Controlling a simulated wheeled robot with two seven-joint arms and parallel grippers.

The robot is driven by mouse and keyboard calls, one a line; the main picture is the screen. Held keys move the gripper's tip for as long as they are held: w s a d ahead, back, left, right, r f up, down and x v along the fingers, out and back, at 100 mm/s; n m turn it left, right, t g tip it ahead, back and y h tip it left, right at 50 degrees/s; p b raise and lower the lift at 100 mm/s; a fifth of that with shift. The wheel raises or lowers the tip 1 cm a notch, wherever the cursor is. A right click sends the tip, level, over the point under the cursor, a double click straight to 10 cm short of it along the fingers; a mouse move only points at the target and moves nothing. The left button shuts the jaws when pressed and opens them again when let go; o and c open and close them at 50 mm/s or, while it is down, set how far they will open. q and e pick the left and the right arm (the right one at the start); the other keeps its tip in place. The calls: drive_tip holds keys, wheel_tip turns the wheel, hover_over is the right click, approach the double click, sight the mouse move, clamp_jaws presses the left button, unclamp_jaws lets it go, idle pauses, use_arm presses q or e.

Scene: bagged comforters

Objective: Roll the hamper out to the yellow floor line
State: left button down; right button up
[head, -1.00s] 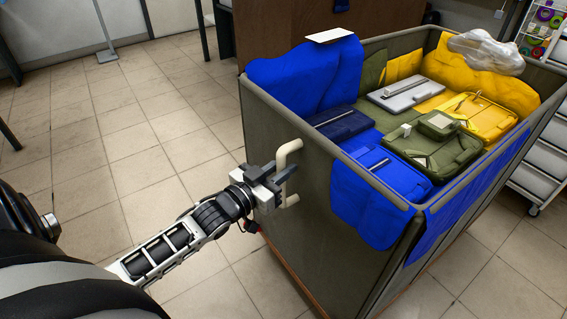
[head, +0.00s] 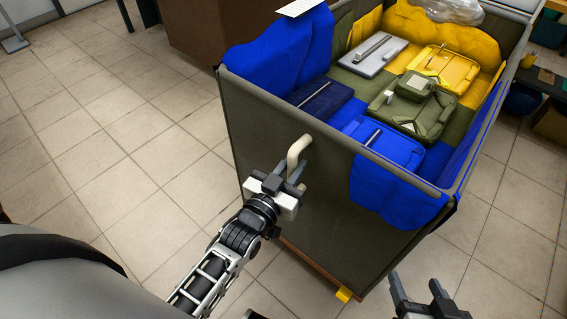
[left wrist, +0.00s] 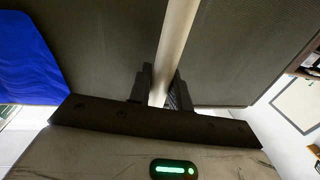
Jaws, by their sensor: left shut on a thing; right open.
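The hamper (head: 325,215) is a tall dark olive-grey bin on a brown base, upright on the tiled floor in the head view. It has a cream handle (head: 297,150) on its near side. My left gripper (head: 287,174) is shut on this handle. In the left wrist view the handle (left wrist: 177,40) passes between the fingers (left wrist: 160,88). My right gripper (head: 419,284) is open and empty at the lower right, apart from the hamper. A small yellow patch (head: 344,294) shows at the hamper's near bottom edge. I cannot tell whether it belongs to the floor line.
The hamper holds blue, olive and yellow bagged comforters (head: 395,140), with a clear bag (head: 452,10) at the back. A brown cabinet (head: 210,35) stands behind. A dark table (head: 540,82) is at the right. The tiled floor (head: 110,140) at left is open.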

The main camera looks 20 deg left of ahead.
use_arm(q)
drive_tip(key=shift+a, duration=0.15)
drive_tip(key=c, duration=1.3)
unclamp_jaws()
drive_tip(key=shift+c, duration=0.2)
drive_tip(key=s+a, duration=0.1)
drive_tip(key=s, duration=1.4)
drive_tip(key=shift+s+a+p, duration=0.3)
drive_tip(key=shift+s, duration=0.1)
